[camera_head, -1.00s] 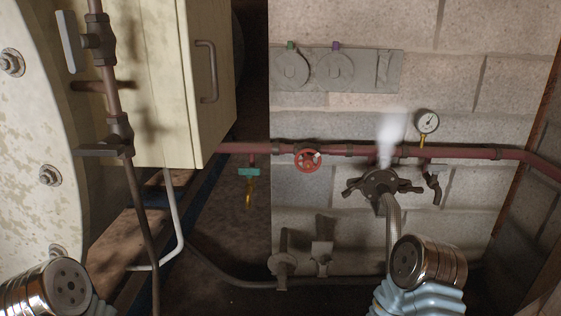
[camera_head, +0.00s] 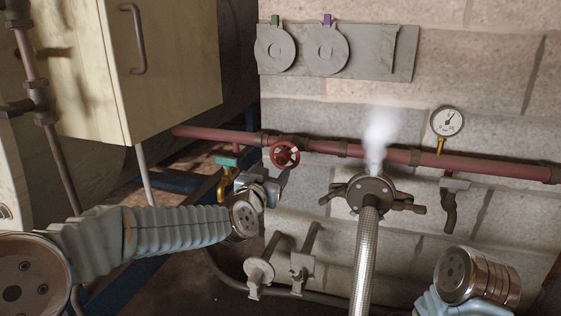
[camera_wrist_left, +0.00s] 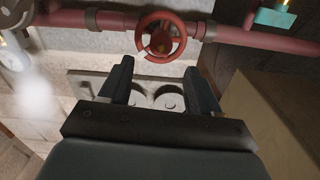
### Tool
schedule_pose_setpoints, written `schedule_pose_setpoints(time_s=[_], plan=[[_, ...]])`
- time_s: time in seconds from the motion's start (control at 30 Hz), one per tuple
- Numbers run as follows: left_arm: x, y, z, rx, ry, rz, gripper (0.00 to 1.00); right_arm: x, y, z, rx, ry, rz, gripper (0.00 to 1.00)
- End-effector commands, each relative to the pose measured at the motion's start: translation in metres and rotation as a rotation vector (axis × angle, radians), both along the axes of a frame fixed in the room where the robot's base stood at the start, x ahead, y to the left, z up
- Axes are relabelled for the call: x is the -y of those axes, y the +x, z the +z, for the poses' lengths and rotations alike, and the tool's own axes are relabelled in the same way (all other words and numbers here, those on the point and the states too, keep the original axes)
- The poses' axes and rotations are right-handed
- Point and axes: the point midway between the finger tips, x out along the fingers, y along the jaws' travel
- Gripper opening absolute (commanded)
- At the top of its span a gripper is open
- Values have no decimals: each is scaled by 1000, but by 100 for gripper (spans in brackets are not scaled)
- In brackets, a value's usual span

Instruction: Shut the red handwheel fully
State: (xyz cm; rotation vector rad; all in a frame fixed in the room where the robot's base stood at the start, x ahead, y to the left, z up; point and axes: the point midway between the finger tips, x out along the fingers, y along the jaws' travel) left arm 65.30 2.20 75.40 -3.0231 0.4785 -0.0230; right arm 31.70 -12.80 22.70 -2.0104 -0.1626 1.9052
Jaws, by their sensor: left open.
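The red handwheel (camera_head: 285,153) is mounted on the red pipe (camera_head: 400,154) along the block wall. My left gripper (camera_head: 276,182) is just below it in the head view, apart from it. In the left wrist view the handwheel (camera_wrist_left: 160,38) is seen nearly face-on, beyond the open fingers of my left gripper (camera_wrist_left: 158,78). Nothing is between those fingers. My right gripper is out of view.
A teal-handled valve (camera_head: 227,162) hangs left of the wheel, close to my left wrist. A dark flanged fitting with a braided hose (camera_head: 368,250) is at right. A gauge (camera_head: 447,121) sits above the pipe. A cream cabinet (camera_head: 165,70) juts out at left.

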Motion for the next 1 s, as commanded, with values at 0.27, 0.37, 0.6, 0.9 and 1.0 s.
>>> schedule_pose_setpoints(time_s=[0.27,0.37,0.6,0.9,1.0], plan=[[18,54,0,-2,0,-1,63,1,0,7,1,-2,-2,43],[21,65,-1,-2,0,-1,63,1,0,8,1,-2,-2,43],[24,72,-1,-2,0,-1,63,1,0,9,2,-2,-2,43],[23,72,-1,-2,0,-1,40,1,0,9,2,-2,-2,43],[23,72,-1,-2,0,-1,24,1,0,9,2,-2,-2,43]])
